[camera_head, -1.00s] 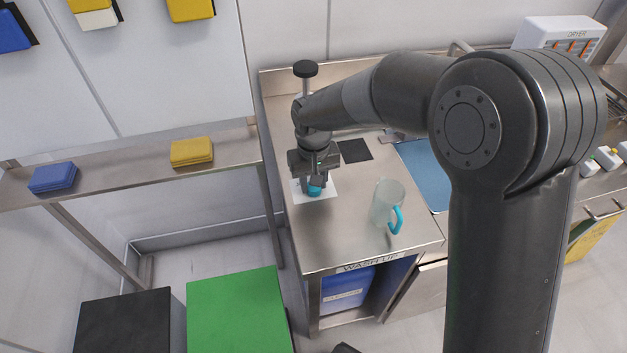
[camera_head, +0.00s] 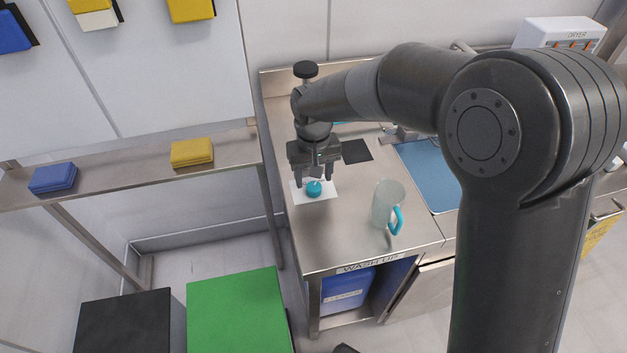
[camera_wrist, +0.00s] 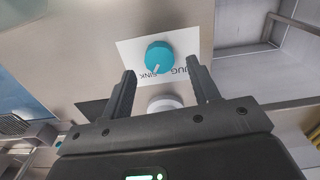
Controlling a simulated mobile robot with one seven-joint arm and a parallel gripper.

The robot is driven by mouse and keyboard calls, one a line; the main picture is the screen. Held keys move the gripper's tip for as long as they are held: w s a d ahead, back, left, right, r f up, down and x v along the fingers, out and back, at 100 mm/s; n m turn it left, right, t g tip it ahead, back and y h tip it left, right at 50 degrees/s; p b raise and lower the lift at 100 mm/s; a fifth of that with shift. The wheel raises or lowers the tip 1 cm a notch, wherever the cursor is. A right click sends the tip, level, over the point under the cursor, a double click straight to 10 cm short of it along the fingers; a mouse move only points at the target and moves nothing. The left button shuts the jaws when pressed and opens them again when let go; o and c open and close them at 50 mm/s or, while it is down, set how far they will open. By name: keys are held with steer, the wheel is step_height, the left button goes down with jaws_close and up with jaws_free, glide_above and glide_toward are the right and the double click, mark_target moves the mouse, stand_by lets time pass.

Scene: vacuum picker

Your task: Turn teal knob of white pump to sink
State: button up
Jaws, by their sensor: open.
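The teal knob (camera_head: 314,188) sits on a white label card (camera_head: 327,193) on the steel counter. In the wrist view the knob (camera_wrist: 160,57) has a white pointer mark towards its lower left, near the letters SINK on the card (camera_wrist: 203,43). The letters JUG stand to the right. My gripper (camera_head: 314,180) is open and empty above and behind the knob, apart from it. In the wrist view its fingers (camera_wrist: 160,68) stand either side of a white round part (camera_wrist: 164,102), perhaps of the pump. The rest of the pump is hidden by my gripper.
A clear jug (camera_head: 384,203) with a teal handle stands on the counter (camera_head: 345,240) right of the card. A black square (camera_head: 355,151) and a blue sink basin (camera_head: 432,176) lie beyond. A shelf with yellow (camera_head: 192,152) and blue (camera_head: 53,178) blocks is left.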

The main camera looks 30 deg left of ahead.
mark_target(314, 186)
step_height(314, 186, up, 8)
stand_by(0.6)
steer(key=w+d+r+m+t, duration=0.1)
steer(key=d+r, duration=0.2)
steer(key=d, duration=0.5)
steer(key=d+r+m+t, duration=0.1)
steer(key=d+r+m, duration=0.15)
steer(key=d, duration=0.55)
steer(key=w+d+r+m+t, duration=0.1)
steer(key=d+r, duration=0.3)
steer(key=d, duration=0.4)
steer(key=s+d+m+t, duration=0.1)
steer(key=s+d+m, duration=0.1)
steer(key=s+d, duration=0.4)
steer(key=s+d+m+t, duration=0.1)
steer(key=s+d+m, duration=0.2)
steer(key=d, duration=1)
steer(key=s, duration=0.3)
steer(key=shift+s+d+t, duration=0.15)
steer(key=shift+d+t, duration=0.15)
